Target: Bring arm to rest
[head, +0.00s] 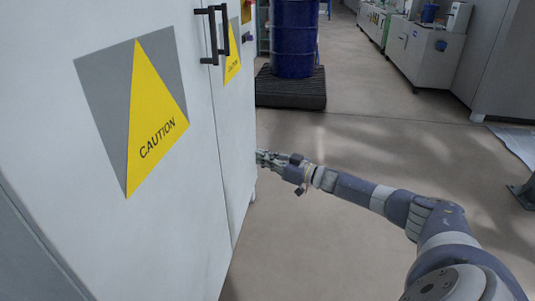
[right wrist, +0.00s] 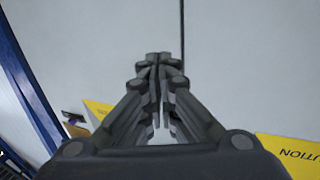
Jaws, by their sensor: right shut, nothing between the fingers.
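My right arm reaches in from the lower right of the head view. Its gripper (head: 266,158) is at the right edge of the white cabinet (head: 200,240), with the fingertips close to that edge. I cannot tell from the head view whether they touch it. In the right wrist view the gripper (right wrist: 158,58) is shut and empty, its fingers meeting in front of a pale cabinet surface (right wrist: 250,60). My left gripper is not in view.
The cabinet carries yellow caution signs (head: 150,125) and black handles (head: 212,35). A blue drum (head: 294,35) stands on a dark pallet (head: 290,88) behind. White counters (head: 425,50) stand at the back right. The floor (head: 330,240) around my right arm is clear.

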